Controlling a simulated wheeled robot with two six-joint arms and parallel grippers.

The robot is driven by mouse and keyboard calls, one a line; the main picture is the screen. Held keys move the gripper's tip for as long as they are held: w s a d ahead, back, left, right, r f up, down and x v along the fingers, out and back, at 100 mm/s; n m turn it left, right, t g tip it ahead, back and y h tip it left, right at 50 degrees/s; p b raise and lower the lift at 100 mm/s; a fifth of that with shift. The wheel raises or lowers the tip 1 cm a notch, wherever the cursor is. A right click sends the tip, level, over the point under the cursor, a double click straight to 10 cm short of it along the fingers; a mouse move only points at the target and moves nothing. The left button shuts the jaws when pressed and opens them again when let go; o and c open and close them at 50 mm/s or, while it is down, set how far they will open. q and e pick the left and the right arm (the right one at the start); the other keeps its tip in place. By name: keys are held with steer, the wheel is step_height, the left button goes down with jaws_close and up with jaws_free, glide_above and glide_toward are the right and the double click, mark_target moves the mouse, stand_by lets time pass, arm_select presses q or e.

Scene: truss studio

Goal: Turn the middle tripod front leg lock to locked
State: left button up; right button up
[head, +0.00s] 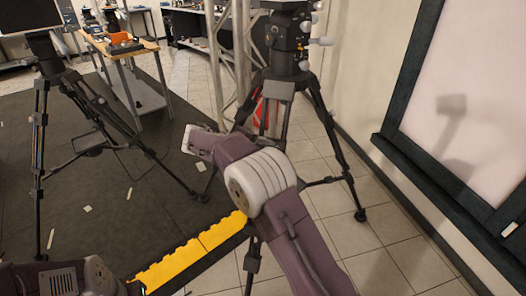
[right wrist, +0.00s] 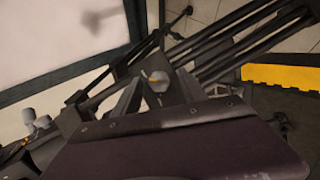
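The middle tripod (head: 287,90) stands upright at top centre in the head view, with a dark head on top. My right arm covers much of its front leg, whose lower end (head: 253,255) shows below the arm. In the right wrist view a round grey knob (right wrist: 158,82) with a small orange mark sits among the dark tripod legs (right wrist: 235,50); it looks like the leg lock. My right gripper (right wrist: 157,88) has its dark fingers apart, one on each side of the knob; contact cannot be told. My left gripper is out of the head view.
Another tripod (head: 42,130) stands at left on the dark mat (head: 110,220). A yellow strip (head: 190,257) edges the mat. A wooden-topped table (head: 120,45) stands behind. A dark-framed pale panel (head: 470,90) leans at right, with bare tiles between.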

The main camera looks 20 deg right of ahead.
steer(key=p+v, duration=0.3)
steer(key=v, duration=0.6)
steer(key=shift+d, duration=0.1)
